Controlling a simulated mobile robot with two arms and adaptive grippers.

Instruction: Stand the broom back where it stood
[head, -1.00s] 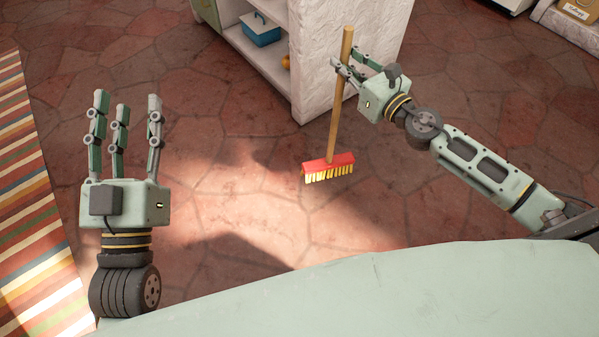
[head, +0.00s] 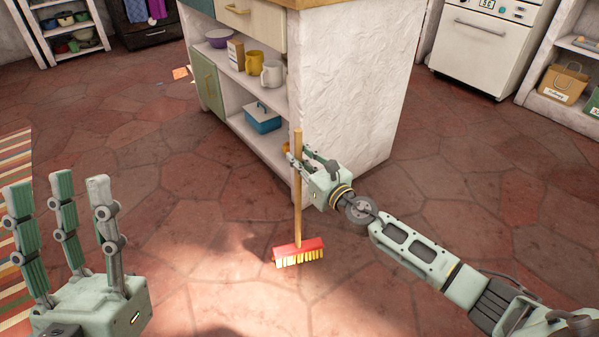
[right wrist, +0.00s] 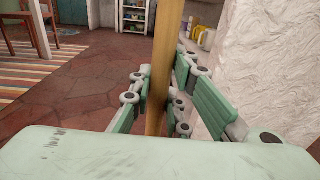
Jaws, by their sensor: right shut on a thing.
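The broom has a wooden handle (head: 297,215) and a red head (head: 298,246) with yellow bristles. It is upright, bristles down, in front of the island's white corner in the head view. I cannot tell whether the bristles touch the floor. My right gripper (head: 299,160) is shut on the upper part of the handle. In the right wrist view the handle (right wrist: 168,70) runs vertically between the fingers (right wrist: 160,95). My left gripper (head: 68,210) is open and empty at the left, fingers pointing up, far from the broom.
A kitchen island with a rough white end wall (head: 345,90) stands just behind the broom. Its shelves hold a blue box (head: 262,120), mugs and a bowl. A white oven (head: 483,45) and shelf unit stand at the back right. A striped rug (head: 17,165) lies left.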

